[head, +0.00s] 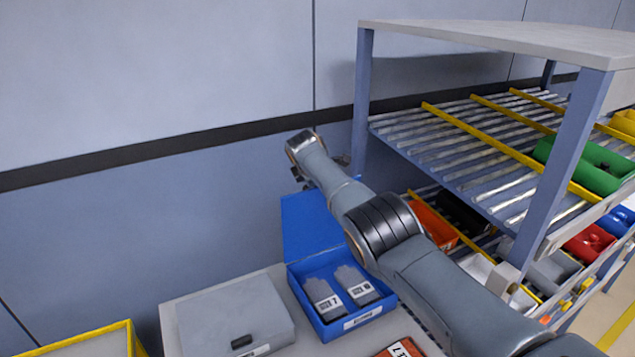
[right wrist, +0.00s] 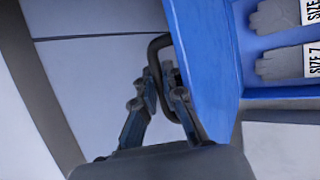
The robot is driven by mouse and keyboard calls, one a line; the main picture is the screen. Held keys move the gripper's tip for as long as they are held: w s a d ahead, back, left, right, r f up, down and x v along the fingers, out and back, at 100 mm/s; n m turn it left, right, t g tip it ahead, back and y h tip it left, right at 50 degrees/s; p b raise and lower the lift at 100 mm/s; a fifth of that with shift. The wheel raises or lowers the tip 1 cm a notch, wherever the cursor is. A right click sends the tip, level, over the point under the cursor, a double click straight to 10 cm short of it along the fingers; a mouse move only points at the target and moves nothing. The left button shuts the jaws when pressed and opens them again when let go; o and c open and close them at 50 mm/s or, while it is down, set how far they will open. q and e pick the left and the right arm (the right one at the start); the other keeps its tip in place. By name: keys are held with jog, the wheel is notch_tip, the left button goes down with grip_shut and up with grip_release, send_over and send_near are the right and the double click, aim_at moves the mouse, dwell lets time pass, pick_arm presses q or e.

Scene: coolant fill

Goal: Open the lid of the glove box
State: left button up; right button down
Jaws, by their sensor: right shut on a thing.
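The blue glove box (head: 372,316) stands on a pale table and holds grey gloves in packs labelled SIZE 7 (head: 323,297) and another size (head: 357,287). Its blue lid (head: 305,228) is raised, standing roughly upright at the back of the box. My right arm reaches over the box, and my right gripper (head: 303,177) is at the lid's top edge, partly hidden by the wrist. In the right wrist view, the right gripper (right wrist: 162,88) is shut on the black lid handle (right wrist: 153,47), beside the blue lid (right wrist: 208,75). My left gripper is not in view.
A closed grey case (head: 225,305) with a black handle lies left of the glove box. An orange-red case (head: 402,347) lies in front. A roller rack (head: 360,90) with coloured bins stands at the right. A wall (head: 160,220) rises behind the table.

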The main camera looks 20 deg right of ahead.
jog(key=shift+w+a+r+t, duration=0.2)
jog(key=shift+w+r+t, duration=0.1)
jog(key=shift+w+r, duration=0.2)
jog(key=c, duration=1.7)
grip_release()
jog(key=shift+s, duration=0.1)
jog(key=shift+f, duration=0.15)
jog(key=shift+s+a, duration=0.1)
